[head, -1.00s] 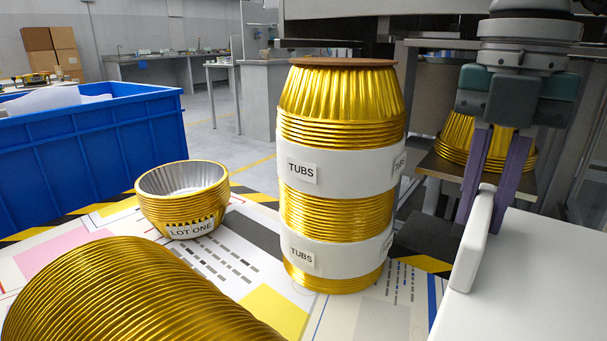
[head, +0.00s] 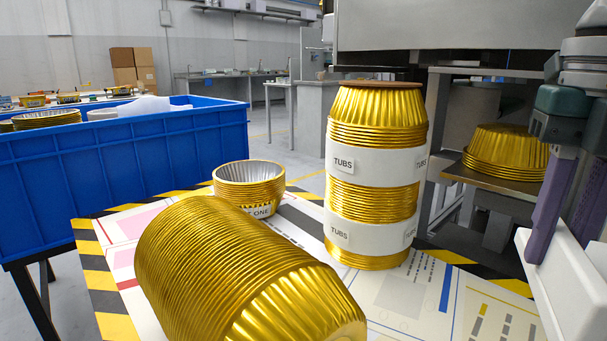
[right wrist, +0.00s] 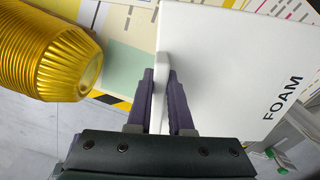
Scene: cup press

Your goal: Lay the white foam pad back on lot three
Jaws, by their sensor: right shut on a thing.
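The white foam pad (head: 565,295) is at the right edge of the head view, partly cut off. In the right wrist view the pad (right wrist: 235,75) shows its broad face with the word FOAM. My right gripper (head: 560,240) is shut on the pad's edge, with purple fingers on either side of it; the right wrist view also shows the gripper (right wrist: 161,85). No label reading lot three is visible. A long stack of gold tubs (head: 220,260) lies on its side on the marked table, its label not visible. My left gripper is not in view.
A short gold tub stack (head: 249,185) has a partly hidden label ending in ONE. A tall banded stack marked TUBS (head: 376,210) stands mid-table. Gold tubs (head: 505,150) sit on the press plate behind. A blue crate (head: 130,155) is at the left.

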